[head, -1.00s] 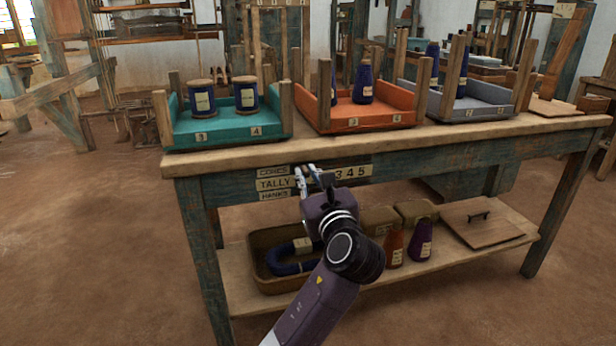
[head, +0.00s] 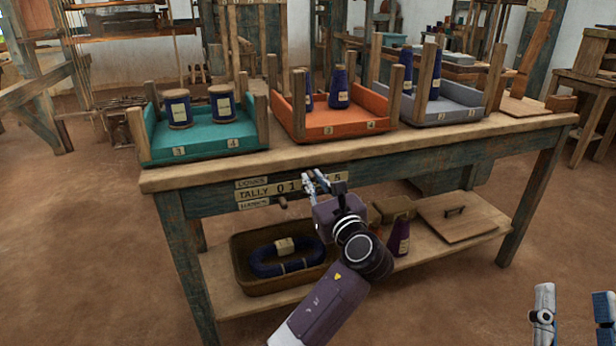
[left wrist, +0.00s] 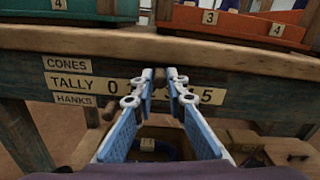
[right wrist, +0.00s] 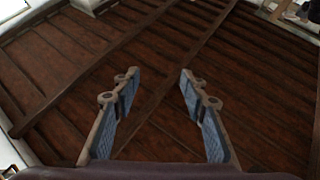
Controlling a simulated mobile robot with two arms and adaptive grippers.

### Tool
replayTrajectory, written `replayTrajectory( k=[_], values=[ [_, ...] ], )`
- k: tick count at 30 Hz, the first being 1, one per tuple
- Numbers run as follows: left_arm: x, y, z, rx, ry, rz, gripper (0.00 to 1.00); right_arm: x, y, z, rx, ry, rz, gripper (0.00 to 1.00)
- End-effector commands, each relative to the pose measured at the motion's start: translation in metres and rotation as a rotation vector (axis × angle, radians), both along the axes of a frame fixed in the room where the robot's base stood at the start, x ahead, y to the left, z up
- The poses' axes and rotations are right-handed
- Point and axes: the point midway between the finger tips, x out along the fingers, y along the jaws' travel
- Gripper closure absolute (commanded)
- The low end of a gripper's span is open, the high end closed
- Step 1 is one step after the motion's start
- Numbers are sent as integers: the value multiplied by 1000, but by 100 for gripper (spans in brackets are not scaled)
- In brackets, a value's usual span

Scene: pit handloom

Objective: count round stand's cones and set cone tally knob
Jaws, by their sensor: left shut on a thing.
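My left gripper (head: 316,180) is at the tally board (head: 262,190) on the table's front. It is shut on a brown knob (left wrist: 161,76), partly hidden by the fingers, level with the number row. The CONES, TALLY and HANKS labels show, with 0 and 5; the fingers hide middle numbers. A second knob (left wrist: 110,111) hangs below, near HANKS. Dark cones stand on the orange stand (head: 340,120) and grey stand (head: 440,108); wide spools stand on the teal stand (head: 205,136). Which stand is the round one I cannot tell. My right gripper (head: 575,300) is open and empty.
The low shelf holds a brown tray (head: 245,283) with a blue hank (head: 290,262), a purple cone (head: 400,238) and a flat board with a handle (head: 465,217). The right wrist view faces the wooden ceiling (right wrist: 150,70).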

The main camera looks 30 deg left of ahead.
Motion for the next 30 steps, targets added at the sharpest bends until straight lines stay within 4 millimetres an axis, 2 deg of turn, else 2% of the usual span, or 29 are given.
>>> replayTrajectory(
  k=[3, 9, 13, 21, 22, 24, 27, 30],
  values=[
    [3, -3, 2, 1, 0, -3, 100, 14, 1, -21, -34, 122, -7, 60],
    [7, -7, 1, 2, 0, -3, 100, 27, 0, -52, -75, 267, -15, 60],
    [7, -7, 1, 2, 0, -3, 100, 30, 0, -60, -84, 301, -17, 60],
    [7, -7, 0, 2, 0, -3, 100, 30, 0, -61, -85, 302, -17, 60],
    [7, -7, 0, 2, 0, -3, 86, 30, 0, -61, -85, 302, -17, 60],
    [7, -7, 0, 2, 0, -3, 78, 30, 0, -61, -84, 302, -17, 60],
    [7, -7, 0, 2, 0, -3, 69, 30, 0, -61, -84, 302, -17, 60],
    [7, -7, 0, 2, 0, -2, 69, 30, 0, -61, -85, 301, -18, 60]
  ],
)
